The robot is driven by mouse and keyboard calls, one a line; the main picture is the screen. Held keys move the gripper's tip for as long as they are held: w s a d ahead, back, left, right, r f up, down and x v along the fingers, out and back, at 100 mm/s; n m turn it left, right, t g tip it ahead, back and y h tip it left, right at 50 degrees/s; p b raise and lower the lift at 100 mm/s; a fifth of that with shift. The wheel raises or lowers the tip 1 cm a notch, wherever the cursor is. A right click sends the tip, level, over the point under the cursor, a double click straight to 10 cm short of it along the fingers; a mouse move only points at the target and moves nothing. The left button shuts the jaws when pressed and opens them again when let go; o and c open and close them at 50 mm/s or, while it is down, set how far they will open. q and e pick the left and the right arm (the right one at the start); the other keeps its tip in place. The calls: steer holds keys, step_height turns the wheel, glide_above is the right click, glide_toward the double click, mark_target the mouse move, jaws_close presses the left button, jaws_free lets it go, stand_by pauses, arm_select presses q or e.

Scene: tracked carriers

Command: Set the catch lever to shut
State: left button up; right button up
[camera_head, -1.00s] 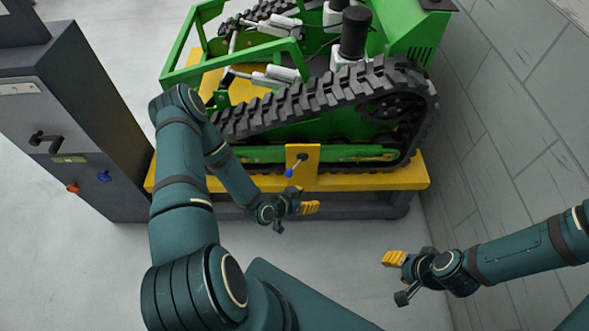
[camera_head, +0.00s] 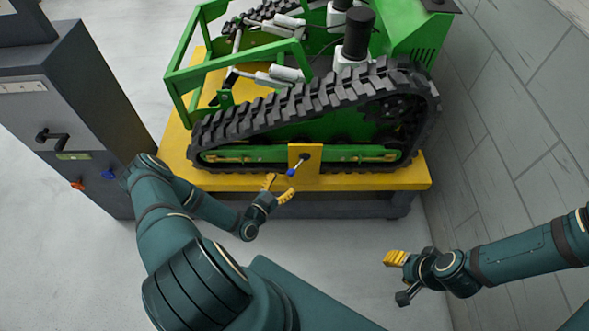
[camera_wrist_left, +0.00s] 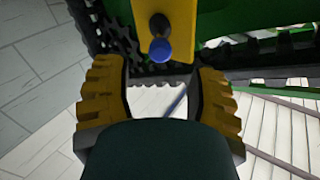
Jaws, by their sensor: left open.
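The catch lever (camera_head: 299,164) is a short rod with a blue knob on a yellow plate (camera_head: 305,151) at the near side of the green tracked carrier. The rod slants down and left from its dark pivot. In the left wrist view the blue knob (camera_wrist_left: 160,50) shows ahead, between and beyond the fingertips. My left gripper (camera_head: 281,190) is open, just below and left of the knob and apart from it. Its yellow fingers also show in the left wrist view (camera_wrist_left: 160,85), with nothing between them. My right gripper (camera_head: 397,277) is at the lower right, away from the lever; its opening is unclear.
The green tracked carrier (camera_head: 240,153) stands on a yellow platform (camera_head: 385,179). A grey cabinet (camera_head: 85,120) with a black handle and coloured knobs is at the left. A grey panelled wall (camera_head: 520,120) closes the right side. Floor in front of the platform is clear.

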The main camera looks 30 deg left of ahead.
mark_target(294, 170)
arm_select(q)
steer(key=w, duration=0.5)
steer(key=w+b, duration=0.1)
steer(key=w, duration=0.1)
steer(key=shift+w+d, duration=0.25)
steer(key=shift+w, duration=0.15)
jaws_close()
